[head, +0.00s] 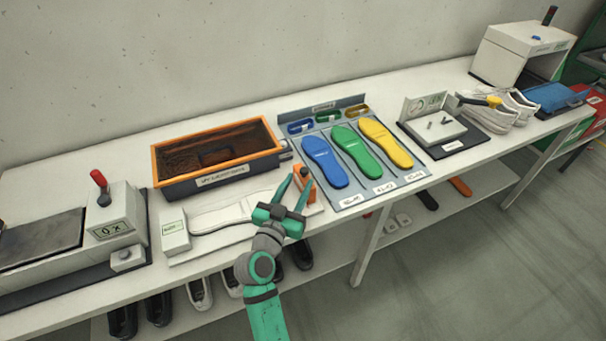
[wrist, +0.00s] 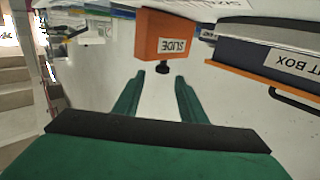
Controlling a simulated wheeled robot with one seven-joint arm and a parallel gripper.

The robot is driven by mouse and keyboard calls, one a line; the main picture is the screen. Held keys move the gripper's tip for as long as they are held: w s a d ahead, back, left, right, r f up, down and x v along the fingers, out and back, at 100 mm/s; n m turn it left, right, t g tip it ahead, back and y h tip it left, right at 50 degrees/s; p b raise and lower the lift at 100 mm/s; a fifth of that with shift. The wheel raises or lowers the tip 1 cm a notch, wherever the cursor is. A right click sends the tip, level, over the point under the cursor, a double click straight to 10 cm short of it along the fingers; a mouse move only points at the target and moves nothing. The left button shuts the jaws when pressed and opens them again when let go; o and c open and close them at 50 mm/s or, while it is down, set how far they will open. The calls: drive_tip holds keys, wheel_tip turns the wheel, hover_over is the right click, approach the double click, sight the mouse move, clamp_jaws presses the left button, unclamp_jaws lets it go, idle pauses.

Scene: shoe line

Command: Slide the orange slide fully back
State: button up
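The orange slide (head: 304,183) is a small orange block at the right end of the white fixture with the white sole shape on it. In the wrist view the slide (wrist: 165,38) bears a "SLIDE" label and has a black knob (wrist: 163,68) on its underside as pictured. My gripper (head: 291,190) is open beside the slide, at its left in the head view. In the wrist view my gripper (wrist: 160,80) has its two green fingers apart, with the knob between or just beyond their tips. I cannot tell whether they touch it.
An orange-rimmed box (head: 212,183) stands behind the fixture; it also shows close at the right in the wrist view (wrist: 265,60). A tray of blue, green and yellow insoles (head: 352,204) lies to the right. A lever machine (head: 115,215) stands at left.

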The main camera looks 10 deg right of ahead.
drive_tip(key=shift+v, duration=2)
drive_tip(key=shift+w, duration=0.1)
